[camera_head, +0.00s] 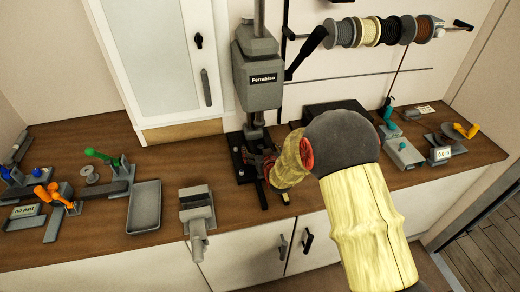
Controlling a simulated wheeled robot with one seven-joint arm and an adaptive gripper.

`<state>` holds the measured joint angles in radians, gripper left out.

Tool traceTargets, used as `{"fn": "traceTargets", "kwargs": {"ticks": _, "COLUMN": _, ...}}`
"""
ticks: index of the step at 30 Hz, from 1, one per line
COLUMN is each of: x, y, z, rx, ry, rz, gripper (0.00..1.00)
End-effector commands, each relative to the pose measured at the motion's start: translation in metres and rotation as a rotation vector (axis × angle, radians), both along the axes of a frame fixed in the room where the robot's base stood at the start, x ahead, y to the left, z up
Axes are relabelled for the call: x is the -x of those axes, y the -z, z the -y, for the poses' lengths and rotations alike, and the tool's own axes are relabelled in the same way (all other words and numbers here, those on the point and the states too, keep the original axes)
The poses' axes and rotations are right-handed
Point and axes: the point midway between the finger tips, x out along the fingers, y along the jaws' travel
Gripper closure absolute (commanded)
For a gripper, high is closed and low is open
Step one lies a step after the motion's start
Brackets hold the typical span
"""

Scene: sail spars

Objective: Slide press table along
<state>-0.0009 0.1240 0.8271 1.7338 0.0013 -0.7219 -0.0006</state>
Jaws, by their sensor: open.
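The press (258,75) is a grey machine with a black lever, standing on a column at the back of the wooden bench. Its black base (241,162) sits on the bench below the head. The press table is mostly hidden at this base, behind my gripper and wrist, and I cannot make out its position. My gripper (258,168) is low at the base, just in front of the column, with its jaws open. My own wrist covers part of it, and I cannot tell whether the fingers touch the table.
A grey vise (197,210) stands at the front edge, left of the press. A grey tray (145,206) and clamps with green and orange handles lie further left. Spools (372,31) hang on the wall. A dark box (335,110) and small devices (403,153) stand right.

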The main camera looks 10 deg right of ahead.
Motion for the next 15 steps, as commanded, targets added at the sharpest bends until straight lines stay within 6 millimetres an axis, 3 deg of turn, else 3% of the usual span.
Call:
{"fn": "traceTargets", "kwargs": {"ticks": 9, "x": -0.0022, "y": 0.0008, "z": 0.0, "rx": 0.0, "ry": 0.0, "rz": 0.0, "gripper": 0.14}}
{"fn": "traceTargets", "kwargs": {"ticks": 15, "x": -0.002, "y": 0.0008, "z": 0.0, "rx": 0.0, "ry": 0.0, "rz": 0.0, "gripper": 0.25}}
